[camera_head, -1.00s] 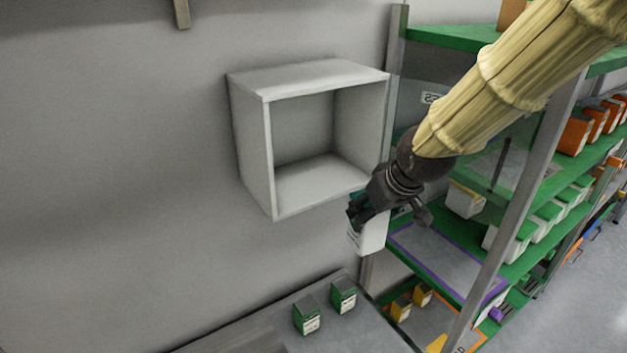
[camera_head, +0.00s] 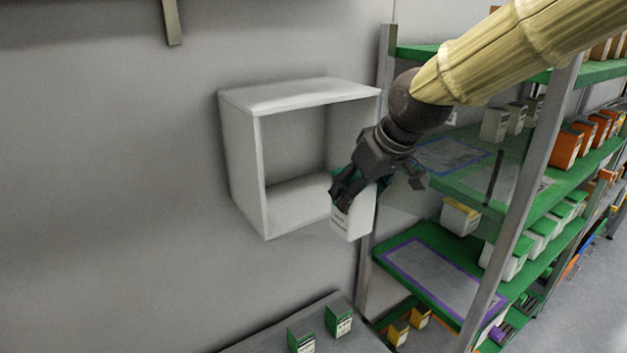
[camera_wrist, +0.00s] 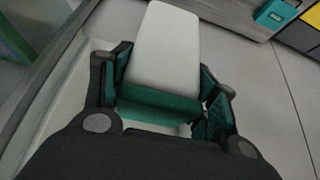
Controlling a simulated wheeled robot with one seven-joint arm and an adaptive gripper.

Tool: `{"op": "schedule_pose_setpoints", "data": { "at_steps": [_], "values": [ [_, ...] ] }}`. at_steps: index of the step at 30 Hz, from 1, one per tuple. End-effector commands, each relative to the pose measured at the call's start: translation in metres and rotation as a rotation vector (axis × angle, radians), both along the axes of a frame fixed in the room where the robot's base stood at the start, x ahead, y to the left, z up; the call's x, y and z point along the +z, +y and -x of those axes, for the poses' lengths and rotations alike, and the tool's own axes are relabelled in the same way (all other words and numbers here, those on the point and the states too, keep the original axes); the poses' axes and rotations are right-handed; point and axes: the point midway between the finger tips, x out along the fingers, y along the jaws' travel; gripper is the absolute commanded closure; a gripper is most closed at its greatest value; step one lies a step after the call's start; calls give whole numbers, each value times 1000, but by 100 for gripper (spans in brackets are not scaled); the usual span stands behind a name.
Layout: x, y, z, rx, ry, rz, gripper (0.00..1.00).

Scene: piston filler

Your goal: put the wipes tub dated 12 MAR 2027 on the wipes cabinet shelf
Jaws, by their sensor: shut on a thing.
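A white wipes tub with a green top (camera_head: 352,217) hangs in my gripper (camera_head: 357,190), whose fingers are shut around its green end. The tub also shows in the wrist view (camera_wrist: 162,50), with a gripper finger on each side. Some dark print shows on its face in the head view, but I cannot read a date. The open white cabinet (camera_head: 242,165) is fixed to the grey wall. The tub is in front of the cabinet's right lower front corner and hides part of it. The cabinet's shelf (camera_head: 295,200) looks empty where it shows.
Two green and white boxes (camera_head: 301,340) (camera_head: 339,320) stand on a grey surface below the cabinet. A rack with green shelves (camera_head: 430,262) stands close on the right, holding several boxes. Its metal post (camera_head: 388,80) is beside the cabinet's right side.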

Motion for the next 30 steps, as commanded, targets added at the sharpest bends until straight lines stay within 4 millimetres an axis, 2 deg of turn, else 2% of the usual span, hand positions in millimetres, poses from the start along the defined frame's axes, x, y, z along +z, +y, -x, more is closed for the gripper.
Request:
{"op": "schedule_pose_setpoints", "data": {
  "at_steps": [5, 11, 22, 30],
  "values": [
    [-3, 9, -12, 0, -1, -1, 80],
    [3, 21, -32, 1, 0, 0, 80],
    [3, 54, -79, 1, 0, -1, 80],
    [1, 62, -93, 1, 0, -1, 80]
  ]
}}
